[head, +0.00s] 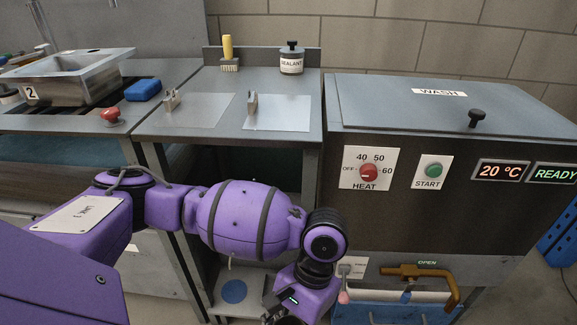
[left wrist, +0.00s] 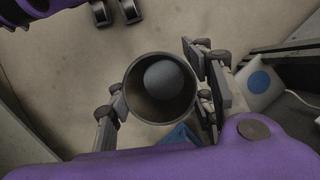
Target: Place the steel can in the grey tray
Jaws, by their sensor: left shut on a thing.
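The steel can (left wrist: 133,98) is in the left wrist view, seen from above into its open mouth. A rounded grey surface shows inside; I cannot tell whether it is the bottom or something in it. My left gripper (left wrist: 160,92) has one finger on each side of the can and is shut on it. In the head view my left arm reaches down in front of the bench, and the fingers and can are hidden at the bottom edge. I cannot clearly pick out the grey tray.
The bench (head: 190,130) bears two flat plates, a brush (head: 228,55) and a sealant jar (head: 292,58). A steel basin (head: 68,78) and a blue sponge (head: 143,90) are at left. The wash machine (head: 430,110) stands at right. A blue disc (head: 233,291) lies low down.

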